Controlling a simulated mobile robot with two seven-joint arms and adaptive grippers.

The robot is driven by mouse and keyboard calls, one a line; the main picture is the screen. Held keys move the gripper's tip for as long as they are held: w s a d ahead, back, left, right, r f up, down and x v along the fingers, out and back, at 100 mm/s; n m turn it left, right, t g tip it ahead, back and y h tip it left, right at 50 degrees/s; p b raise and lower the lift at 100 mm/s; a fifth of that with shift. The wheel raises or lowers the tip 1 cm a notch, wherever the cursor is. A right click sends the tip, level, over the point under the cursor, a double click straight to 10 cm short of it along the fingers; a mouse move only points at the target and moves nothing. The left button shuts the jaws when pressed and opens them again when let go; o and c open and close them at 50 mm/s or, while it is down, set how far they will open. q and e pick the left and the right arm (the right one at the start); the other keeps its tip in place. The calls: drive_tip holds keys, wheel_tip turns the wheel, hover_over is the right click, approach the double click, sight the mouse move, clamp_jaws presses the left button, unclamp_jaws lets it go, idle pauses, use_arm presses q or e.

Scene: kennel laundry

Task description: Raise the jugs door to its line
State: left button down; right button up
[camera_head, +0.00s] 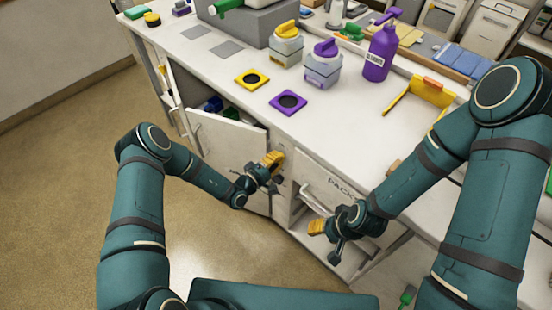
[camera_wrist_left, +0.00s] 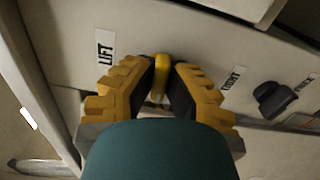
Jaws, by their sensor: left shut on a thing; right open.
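A white cabinet door (camera_head: 225,142) stands ajar at the left of the counter front, with dark and coloured things partly visible behind it. A label low on it is too small to read surely. My left gripper (camera_head: 273,160) is at the door's right side; in the left wrist view it (camera_wrist_left: 162,85) is shut on a small yellow handle (camera_wrist_left: 161,68) standing out from a pale panel. A LIFT label (camera_wrist_left: 104,47) is left of the handle. My right gripper (camera_head: 318,227) is open and empty before the lower cabinet.
A black knob (camera_wrist_left: 273,99) sits right of the handle, between small labels. A PACKS label (camera_head: 341,188) is on the cabinet front at right. The counter holds a purple pump bottle (camera_head: 379,55), yellow-capped (camera_head: 287,45) and purple-capped (camera_head: 322,66) jugs. Floor at left is clear.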

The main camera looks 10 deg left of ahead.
use_arm(q)
drive_tip(key=shift+d+r+m, duration=0.2)
drive_tip(key=shift+m, duration=0.1)
drive_tip(key=shift+m+p, duration=0.55)
drive_tip(key=shift+m, duration=0.95)
drive_tip(key=shift+p, duration=0.3)
drive_tip(key=shift+m, duration=0.6)
drive_tip(key=c, duration=1)
unclamp_jaws()
drive_tip(key=shift+f, duration=0.1)
drive_tip(key=shift+a, duration=0.1)
